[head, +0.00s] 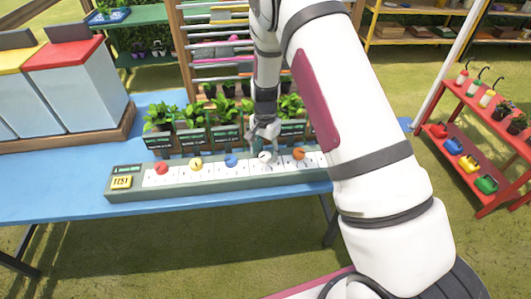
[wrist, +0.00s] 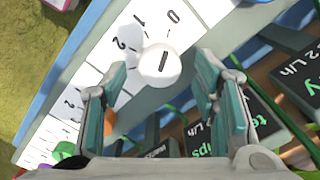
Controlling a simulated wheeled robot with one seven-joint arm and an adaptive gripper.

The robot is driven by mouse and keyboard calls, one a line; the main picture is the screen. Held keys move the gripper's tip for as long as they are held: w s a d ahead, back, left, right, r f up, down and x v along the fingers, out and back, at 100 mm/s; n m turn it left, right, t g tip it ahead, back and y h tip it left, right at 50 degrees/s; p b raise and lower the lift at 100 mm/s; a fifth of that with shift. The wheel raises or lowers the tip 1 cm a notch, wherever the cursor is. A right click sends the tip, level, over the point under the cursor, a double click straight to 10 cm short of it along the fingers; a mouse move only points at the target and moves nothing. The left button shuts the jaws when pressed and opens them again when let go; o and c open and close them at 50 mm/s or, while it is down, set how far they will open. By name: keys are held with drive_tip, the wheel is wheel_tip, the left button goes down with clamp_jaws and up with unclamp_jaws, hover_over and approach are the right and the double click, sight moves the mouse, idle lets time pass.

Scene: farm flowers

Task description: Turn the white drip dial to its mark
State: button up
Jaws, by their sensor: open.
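The white drip dial (head: 265,157) sits on the long green-grey panel (head: 120,193), between a blue dial and an orange dial. In the wrist view the white dial (wrist: 160,65) is a round knob with a short dark line on its face. The numbers 0, 1 and 2 show on the white scale (wrist: 195,12) beside it. My gripper (head: 264,138) points down over the white dial. In the wrist view the fingers of my gripper (wrist: 162,72) are apart, one on each side of the dial, with gaps; contact does not show.
Red (head: 161,168), yellow (head: 196,163), blue (head: 231,160) and orange (head: 299,153) dials share the panel. A yellow TEST button (head: 121,182) is at its left end. Potted plants with dark signs (head: 195,136) stand close behind the panel. The blue table (head: 50,180) is clear at left.

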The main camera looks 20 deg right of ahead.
drive_tip(key=shift+f, duration=0.65)
drive_tip(key=c, duration=1.2)
drive_tip(key=shift+o, duration=0.2)
